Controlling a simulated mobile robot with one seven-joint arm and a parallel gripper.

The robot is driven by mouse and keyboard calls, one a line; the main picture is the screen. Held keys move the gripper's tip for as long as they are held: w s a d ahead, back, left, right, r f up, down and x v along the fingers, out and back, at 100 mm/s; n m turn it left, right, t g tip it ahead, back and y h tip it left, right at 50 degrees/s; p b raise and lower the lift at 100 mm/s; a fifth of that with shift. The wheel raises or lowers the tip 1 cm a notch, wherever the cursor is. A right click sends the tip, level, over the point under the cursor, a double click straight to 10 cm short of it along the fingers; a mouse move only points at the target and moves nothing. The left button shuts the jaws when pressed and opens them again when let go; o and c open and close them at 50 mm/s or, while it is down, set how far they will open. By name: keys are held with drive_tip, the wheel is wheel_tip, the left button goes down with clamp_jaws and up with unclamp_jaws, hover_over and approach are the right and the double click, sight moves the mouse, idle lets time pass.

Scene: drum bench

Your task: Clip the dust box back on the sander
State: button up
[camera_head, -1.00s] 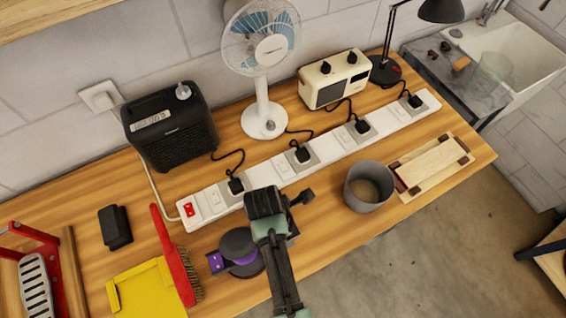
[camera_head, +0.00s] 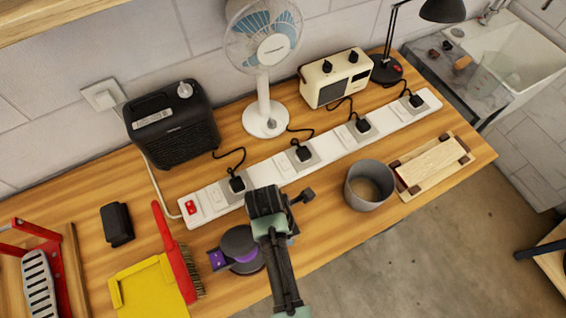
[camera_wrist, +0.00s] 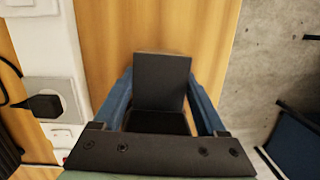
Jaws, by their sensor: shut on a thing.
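The sander (camera_head: 238,247), grey and purple with a round body, lies near the bench's front edge in the head view, partly hidden behind my arm. My gripper (camera_wrist: 162,105) is shut on a dark, flat-faced box, which I take for the dust box (camera_wrist: 162,78); its blue fingers stand on either side of it. Bare wood shows around the box in the wrist view. In the head view my gripper (camera_head: 266,203) is just right of and beyond the sander, and hides most of what it holds. The sander cannot be made out in the wrist view.
A white power strip (camera_head: 283,165) with several plugs runs behind my gripper. A grey pot (camera_head: 368,186) stands to the right, a red brush (camera_head: 178,262) and yellow dustpan (camera_head: 147,287) to the left. A small black block (camera_head: 117,225) lies farther left.

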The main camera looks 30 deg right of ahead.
drive_tip(key=shift+f, duration=0.2)
drive_tip(key=o, duration=1.1)
drive_tip(key=r, duration=0.4)
drive_tip(key=a+r+b, duration=0.1)
drive_tip(key=r, duration=0.3)
drive_tip(key=a+r, duration=0.1)
drive_tip(key=r, duration=0.3)
drive_tip(key=shift+r+b, duration=0.35)
drive_tip(key=shift+b, duration=0.05)
